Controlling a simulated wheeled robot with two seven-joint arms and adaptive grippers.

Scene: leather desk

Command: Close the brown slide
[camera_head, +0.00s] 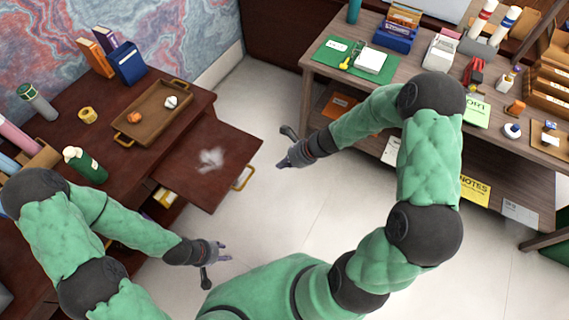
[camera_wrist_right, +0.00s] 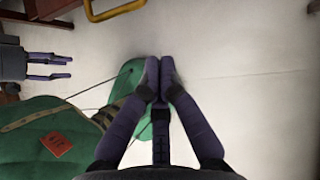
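The brown slide (camera_head: 222,150) is pulled out from the dark wooden desk, with a pale smudge on its top. Its gold handle (camera_head: 243,178) is at its front right edge and also shows at the top of the right wrist view (camera_wrist_right: 117,13). My right gripper (camera_head: 282,164) is to the right of the slide and handle, apart from both. In the right wrist view its fingertips (camera_wrist_right: 160,66) meet with nothing between them. My left gripper (camera_head: 228,251) is below the slide, empty, with its fingers apart; it also shows in the right wrist view (camera_wrist_right: 70,67).
A wooden tray (camera_head: 128,126) with small objects, a green bottle (camera_head: 88,166) and books (camera_head: 128,62) stand on the desk. An open drawer (camera_head: 165,196) shows under the slide. A cluttered table (camera_head: 314,66) stands at right. Pale floor (camera_head: 290,215) lies clear between them.

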